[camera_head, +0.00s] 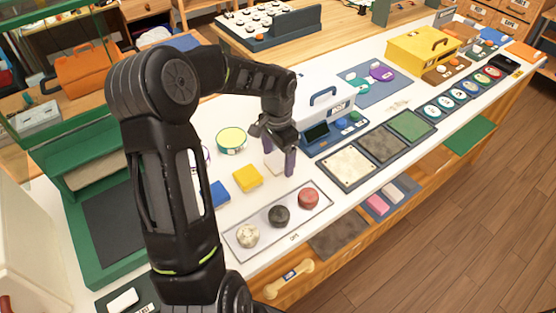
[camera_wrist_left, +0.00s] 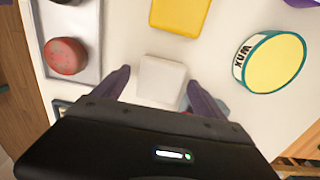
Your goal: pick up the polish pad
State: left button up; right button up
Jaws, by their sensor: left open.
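A white square pad (camera_wrist_left: 162,82) lies flat on the white counter, and it fits the polish pad best. My left gripper (camera_wrist_left: 159,80) is open over it, with one dark purple finger on each side of the pad. I cannot tell whether the fingers touch it. In the head view the pad (camera_head: 273,164) shows only partly beside my left gripper (camera_head: 280,154), which points down. My right gripper is not in view.
A yellow block (camera_head: 247,178) and a wax tin (camera_head: 231,140) are close by. A tray (camera_head: 243,226) with cream, black and red round pieces is in front. A blue-and-white machine (camera_head: 330,105) stands to the right. A green case (camera_head: 85,170) is at left.

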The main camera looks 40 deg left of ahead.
aim_at(278, 158)
pick_arm(q)
jog(key=shift+f, duration=0.35)
dwell(0.3)
jog(key=c, duration=1.5)
jog(key=shift+r, duration=0.15)
notch_tip(278, 158, up, 10)
jog(key=shift+f+b, duration=0.1)
jog(key=shift+b, duration=0.35)
